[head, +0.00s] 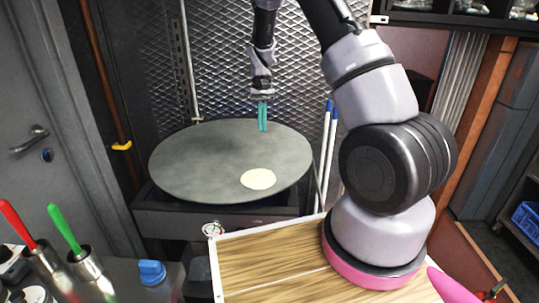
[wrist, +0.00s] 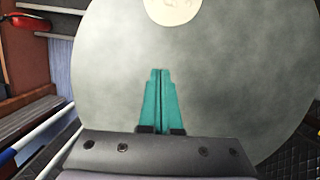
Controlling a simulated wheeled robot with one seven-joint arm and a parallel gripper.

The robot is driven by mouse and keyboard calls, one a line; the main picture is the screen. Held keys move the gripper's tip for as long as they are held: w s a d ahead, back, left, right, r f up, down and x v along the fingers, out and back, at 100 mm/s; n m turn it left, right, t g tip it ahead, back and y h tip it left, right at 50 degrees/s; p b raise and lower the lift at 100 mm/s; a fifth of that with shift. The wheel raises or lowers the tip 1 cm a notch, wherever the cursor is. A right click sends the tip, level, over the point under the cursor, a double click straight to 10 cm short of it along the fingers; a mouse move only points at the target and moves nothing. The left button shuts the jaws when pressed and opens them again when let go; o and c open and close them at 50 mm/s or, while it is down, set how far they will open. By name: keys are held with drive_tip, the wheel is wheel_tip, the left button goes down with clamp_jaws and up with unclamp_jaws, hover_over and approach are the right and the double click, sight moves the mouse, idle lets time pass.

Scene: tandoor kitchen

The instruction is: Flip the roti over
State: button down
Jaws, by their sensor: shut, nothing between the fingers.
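The roti (head: 258,179) is a pale, flat disc lying on the front right part of the round grey griddle (head: 200,165). In the wrist view the roti (wrist: 172,9) shows at the top edge, partly cut off, on the griddle (wrist: 230,85). My gripper (head: 262,129) has teal fingers pointing down over the back part of the griddle, behind the roti and apart from it. In the wrist view my gripper (wrist: 159,72) has its two fingers together with nothing between them.
A wooden-topped surface (head: 270,268) stands in front of the griddle. Two blue-tipped white poles (head: 326,150) stand at the griddle's right. Metal cups hold a red-handled tool (head: 17,223) and a green-handled tool (head: 65,228) at front left. A mesh panel (head: 220,60) is behind.

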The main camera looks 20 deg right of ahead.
sight(264, 177)
drive_tip(key=x, duration=1.1)
drive_tip(key=shift+w+d+f, duration=0.15)
drive_tip(key=shift+d, duration=0.05)
drive_tip(key=s, duration=0.2)
drive_tip(key=shift+s+a+r, duration=0.25)
drive_tip(key=shift+s+a, duration=0.05)
drive_tip(key=shift+a, duration=0.05)
drive_tip(key=shift+s+a, duration=0.15)
drive_tip(key=shift+s, duration=0.4)
drive_tip(key=s, duration=0.2)
drive_tip(key=s+a, duration=0.1)
drive_tip(key=s, duration=0.3)
drive_tip(key=shift+s+a, duration=0.15)
drive_tip(key=shift+a, duration=0.1)
